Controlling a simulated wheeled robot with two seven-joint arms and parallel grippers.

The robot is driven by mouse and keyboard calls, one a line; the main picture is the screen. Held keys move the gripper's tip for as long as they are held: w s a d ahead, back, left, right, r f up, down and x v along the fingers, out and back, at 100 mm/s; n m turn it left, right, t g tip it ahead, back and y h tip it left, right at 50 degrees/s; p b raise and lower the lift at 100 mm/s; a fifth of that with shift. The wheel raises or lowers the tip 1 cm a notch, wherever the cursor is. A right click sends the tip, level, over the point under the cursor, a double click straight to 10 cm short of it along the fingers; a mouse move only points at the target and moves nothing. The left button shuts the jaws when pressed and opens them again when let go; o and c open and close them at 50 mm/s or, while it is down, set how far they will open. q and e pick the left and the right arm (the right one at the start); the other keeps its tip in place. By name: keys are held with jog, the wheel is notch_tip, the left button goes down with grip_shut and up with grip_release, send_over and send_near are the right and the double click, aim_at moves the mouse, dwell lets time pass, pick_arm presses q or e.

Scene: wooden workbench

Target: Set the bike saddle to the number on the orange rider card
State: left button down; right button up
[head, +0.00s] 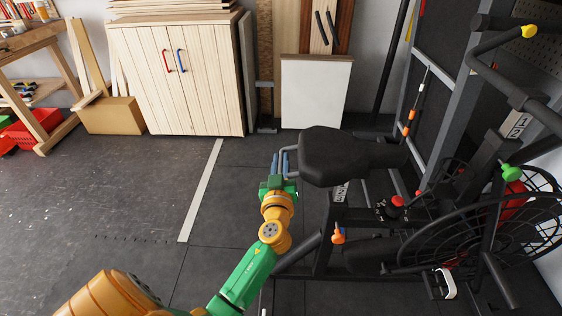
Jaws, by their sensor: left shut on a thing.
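The black bike saddle (335,155) is in the middle of the head view, on the exercise bike. A grey loop handle (293,148) sticks out from its left side. My left gripper (282,164) is at this handle and shut on it, beside the saddle. A small white number label (341,192) shows below the saddle on the post; its digits are hard to read. An orange knob (338,236) sits lower on the frame. I cannot make out an orange rider card. My right gripper is not in view.
A white "12" label (516,125) is on the bike's front column. Red (398,200), green (511,172) and yellow (529,31) knobs or caps show on the right. A wooden cabinet (180,75) stands behind. The dark floor (110,195) at left is clear.

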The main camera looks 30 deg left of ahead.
pick_arm(q)
notch_tip(320, 180, up, 10)
jog(key=p, duration=0.7)
jog(key=shift+f, duration=0.15)
jog(key=c, duration=0.8)
grip_release()
jog(key=shift+c, duration=0.2)
jog(key=shift+f, duration=0.1)
